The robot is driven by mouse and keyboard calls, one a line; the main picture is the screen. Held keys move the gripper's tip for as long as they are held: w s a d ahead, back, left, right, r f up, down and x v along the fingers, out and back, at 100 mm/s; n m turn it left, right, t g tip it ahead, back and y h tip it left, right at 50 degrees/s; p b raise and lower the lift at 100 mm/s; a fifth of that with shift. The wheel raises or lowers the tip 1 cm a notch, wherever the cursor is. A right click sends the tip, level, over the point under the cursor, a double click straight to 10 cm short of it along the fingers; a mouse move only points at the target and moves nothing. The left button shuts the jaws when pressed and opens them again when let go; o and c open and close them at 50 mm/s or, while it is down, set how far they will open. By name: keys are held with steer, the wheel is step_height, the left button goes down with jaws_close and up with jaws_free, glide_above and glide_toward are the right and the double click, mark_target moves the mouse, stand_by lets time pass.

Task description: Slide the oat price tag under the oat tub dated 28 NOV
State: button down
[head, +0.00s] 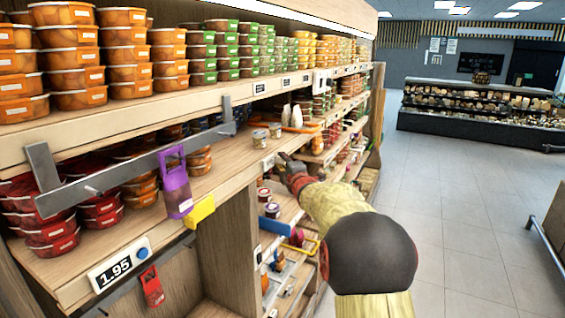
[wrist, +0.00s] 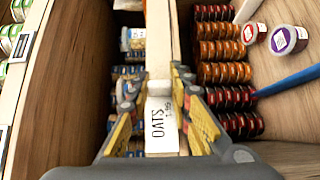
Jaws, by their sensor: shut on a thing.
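A white price tag (wrist: 162,125) reading OATS 1.95 is between the two yellow-padded fingers of my gripper (wrist: 160,108) in the wrist view. The gripper is shut on it, in line with the pale shelf edge. In the head view my gripper (head: 288,163) is at the front edge of the middle shelf, and the tag is too small to make out. Two small tubs stand near that edge in the head view, a nearer tub (head: 259,139) and a farther tub (head: 275,131). The wrist view shows a tub with a purple-marked lid (wrist: 289,40). No date is readable.
Stacks of red and orange tubs (wrist: 220,75) lie right of the shelf edge in the wrist view, near a blue bar (wrist: 288,80). A grey metal bar (head: 140,165) with a purple tag (head: 176,190) juts out at left. The aisle floor (head: 455,220) is clear.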

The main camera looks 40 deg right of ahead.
stand_by(0.4)
steer(key=w+d, duration=0.1)
steer(key=d, duration=0.3)
steer(key=w+d, duration=0.1)
steer(key=d, duration=0.1)
steer(key=shift+w+d, duration=0.15)
steer(key=shift+w, duration=0.15)
steer(key=c, duration=1.6)
jaws_free()
steer(key=shift+s, duration=0.15)
steer(key=v, duration=1.1)
steer(key=shift+s, duration=0.4)
steer(key=shift+f, duration=0.1)
